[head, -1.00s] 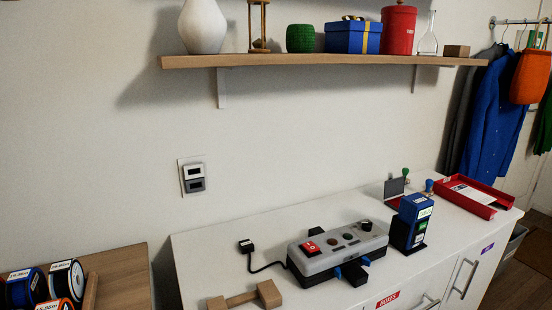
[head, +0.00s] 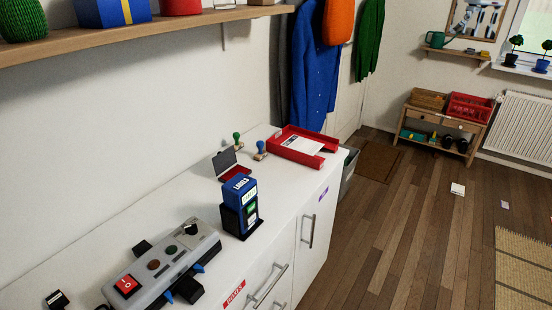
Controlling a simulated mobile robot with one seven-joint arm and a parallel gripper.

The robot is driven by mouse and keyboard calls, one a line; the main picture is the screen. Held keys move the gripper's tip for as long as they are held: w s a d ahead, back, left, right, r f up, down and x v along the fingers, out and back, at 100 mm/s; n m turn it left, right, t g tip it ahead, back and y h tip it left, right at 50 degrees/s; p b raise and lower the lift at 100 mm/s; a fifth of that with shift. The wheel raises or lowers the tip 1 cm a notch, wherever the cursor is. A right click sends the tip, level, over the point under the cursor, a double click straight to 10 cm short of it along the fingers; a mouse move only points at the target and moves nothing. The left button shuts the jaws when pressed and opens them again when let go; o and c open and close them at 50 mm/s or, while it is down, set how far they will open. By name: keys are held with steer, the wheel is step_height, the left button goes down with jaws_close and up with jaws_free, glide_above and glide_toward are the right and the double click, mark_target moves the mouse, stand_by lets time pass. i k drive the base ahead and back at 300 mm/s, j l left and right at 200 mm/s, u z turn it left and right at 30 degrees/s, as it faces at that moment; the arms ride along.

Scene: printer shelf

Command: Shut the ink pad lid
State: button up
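The ink pad (head: 235,173) lies on the white cabinet top, towards the back by the wall. Its dark grey lid (head: 224,161) stands open, raised from the wall side. The red pad area shows in front of the lid. The blue and black self-inking stamp (head: 240,207) stands in front of the ink pad and hides part of it. My gripper is not in view.
A red paper tray (head: 303,147) sits right of the pad, with green-handled (head: 238,140) and blue-handled (head: 261,149) stamps nearby. A grey control box (head: 165,262) lies at front left. A shelf (head: 140,37) overhangs the wall. Wooden floor (head: 400,220) at right is mostly clear.

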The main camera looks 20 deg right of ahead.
mark_target(224, 160)
steer(key=i+l+z, duration=0.15)
steer(key=i+z, duration=0.25)
steer(key=i+l+z, duration=0.15)
steer(key=z, duration=0.2)
steer(key=i+z, duration=0.4)
steer(key=k+j, duration=0.05)
